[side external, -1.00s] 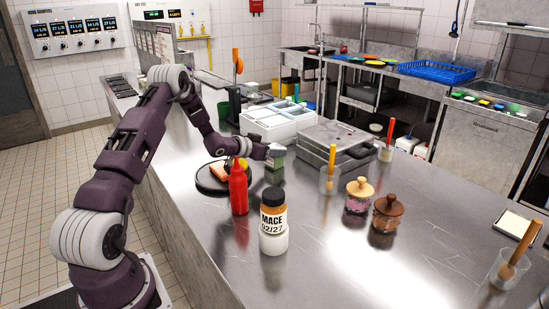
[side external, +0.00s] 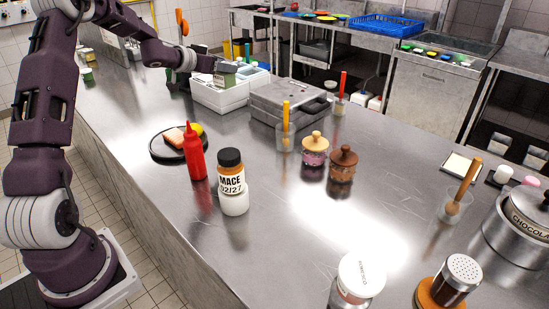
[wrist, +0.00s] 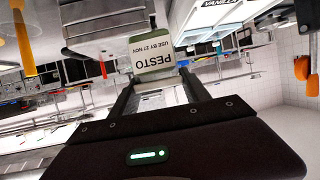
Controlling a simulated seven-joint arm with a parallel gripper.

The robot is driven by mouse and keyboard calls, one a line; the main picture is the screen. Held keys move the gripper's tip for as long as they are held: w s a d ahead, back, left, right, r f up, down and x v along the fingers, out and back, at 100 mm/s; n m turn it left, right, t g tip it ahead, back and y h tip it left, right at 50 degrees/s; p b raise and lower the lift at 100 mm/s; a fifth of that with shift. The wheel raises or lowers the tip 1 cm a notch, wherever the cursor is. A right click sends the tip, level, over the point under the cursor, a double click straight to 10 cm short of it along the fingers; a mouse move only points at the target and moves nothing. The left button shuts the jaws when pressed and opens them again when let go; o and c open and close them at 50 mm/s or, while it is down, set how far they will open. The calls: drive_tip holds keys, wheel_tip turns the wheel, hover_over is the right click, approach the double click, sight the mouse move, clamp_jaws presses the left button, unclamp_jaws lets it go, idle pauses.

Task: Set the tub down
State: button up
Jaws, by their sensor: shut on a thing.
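The tub is a small pale-green container labelled PESTO, use by 27 Nov (wrist: 153,62). My gripper (wrist: 156,84) is shut on it in the wrist view, where the label appears upside down. In the side external view, my gripper (side external: 207,66) holds the tub (side external: 226,74) off the counter, at the front of or above the white divided container (side external: 222,102). I cannot tell the exact gap between the tub and the container. Part of the tub is hidden by the gripper.
A grey lidded metal box (side external: 290,100) stands right of the container. A dark plate with food (side external: 160,153), a red bottle (side external: 195,158) and a MACE jar (side external: 231,185) are nearer. Two lidded jars (side external: 343,165) stand right of centre. The counter between has bare metal.

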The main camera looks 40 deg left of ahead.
wheel_tip(320, 180, up, 6)
drive_tip(key=shift+f, duration=0.1)
drive_tip(key=w+d+m+g+h, duration=0.15)
drive_tip(key=d+m+h, duration=0.55)
drive_tip(key=d, duration=1.1)
drive_tip(key=s+d+m+g+h, duration=0.3)
drive_tip(key=s+d+m+h, duration=0.15)
drive_tip(key=d, duration=0.55)
drive_tip(key=s+d+m+g+h, duration=0.3)
drive_tip(key=s+d+m+g, duration=0.15)
drive_tip(key=d, duration=0.45)
drive_tip(key=shift+n+t, duration=0.3)
drive_tip(key=shift+t, duration=0.1)
wheel_tip(320, 180, down, 21)
drive_tip(key=shift+r, duration=0.1)
drive_tip(key=o, duration=1.6)
drive_tip(key=shift+f, duration=0.2)
drive_tip(key=shift+c, duration=0.2)
drive_tip(key=shift+r, duration=0.1)
